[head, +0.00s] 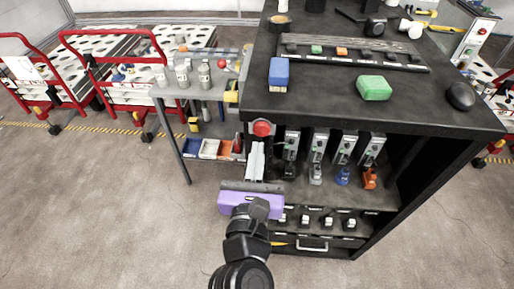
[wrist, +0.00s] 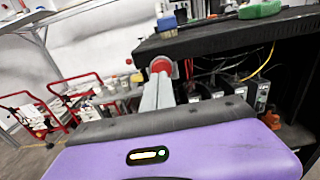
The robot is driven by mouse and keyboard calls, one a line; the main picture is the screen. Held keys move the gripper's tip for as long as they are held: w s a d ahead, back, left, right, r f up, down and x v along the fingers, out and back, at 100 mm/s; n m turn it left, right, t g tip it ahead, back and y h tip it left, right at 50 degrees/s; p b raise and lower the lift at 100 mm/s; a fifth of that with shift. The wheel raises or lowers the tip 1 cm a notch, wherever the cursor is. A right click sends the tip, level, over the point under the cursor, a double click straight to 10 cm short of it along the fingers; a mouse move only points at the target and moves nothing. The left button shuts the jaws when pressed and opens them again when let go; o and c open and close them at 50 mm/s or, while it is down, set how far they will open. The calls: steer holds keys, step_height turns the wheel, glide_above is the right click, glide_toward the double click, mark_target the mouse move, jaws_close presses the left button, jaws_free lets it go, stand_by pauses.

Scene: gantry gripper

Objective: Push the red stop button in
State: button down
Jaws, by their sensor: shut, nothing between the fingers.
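The red stop button (head: 263,128) is a round red cap at the left front corner of the dark workbench, just below the bench top. In the wrist view the red button (wrist: 161,65) shows directly beyond the fingertips. My gripper (head: 257,145), with a purple body and pale grey fingers, is shut and empty. Its fingers point at the button, and the tips are right at its lower edge in the head view. In the wrist view the gripper (wrist: 160,78) partly covers the button's lower part. I cannot tell whether the tips touch it.
The dark bench top (head: 330,100) holds a blue-and-tan brush (head: 279,75), a green block (head: 374,88) and a black mouse (head: 461,96). Grey modules with cables line the shelf right of the fingers. A side table (head: 170,91) with bottles stands left. Floor in front is clear.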

steer(key=s+b, duration=0.1)
steer(key=s, duration=0.8)
steer(key=shift+s+a, duration=0.2)
steer(key=shift+f, duration=0.1)
